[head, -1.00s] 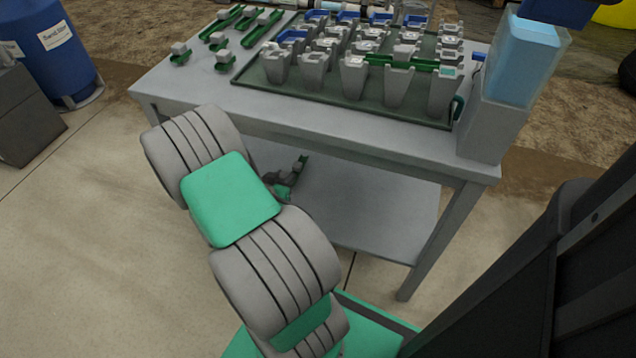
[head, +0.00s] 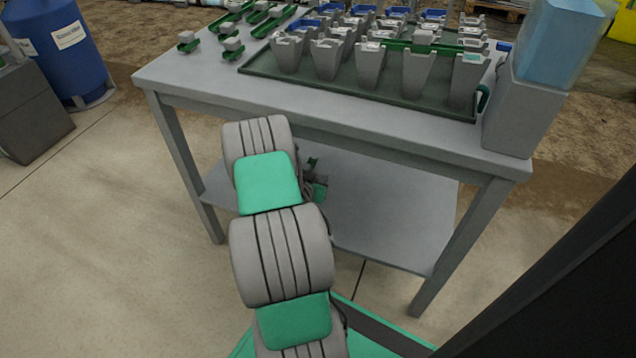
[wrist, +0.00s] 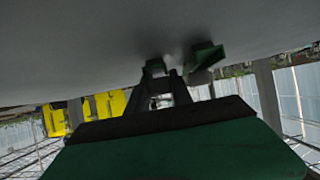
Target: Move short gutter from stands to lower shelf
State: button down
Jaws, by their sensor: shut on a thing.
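My gripper (head: 312,178) is low beside the lower shelf (head: 390,215) of the grey table, largely hidden behind my own arm in the head view. It is shut on a short green gutter (head: 320,191), of which only a small part shows. In the wrist view, the gripper fingers (wrist: 168,88) point at a grey surface, and the green gutter (wrist: 207,60) lies across their tips, close to that surface. I cannot tell whether it touches. Grey stands (head: 416,72) fill a dark green tray on the tabletop.
Another green gutter piece (head: 398,46) lies across stands in the tray. Small green pieces with grey blocks (head: 232,46) sit at the tabletop's left. A table leg (head: 462,245) stands at the right. The visible shelf area is bare. A blue barrel (head: 62,45) is far left.

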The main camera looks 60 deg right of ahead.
jog(key=shift+f, duration=0.15)
jog(key=c, duration=1.1)
grip_release()
jog(key=shift+c, duration=0.2)
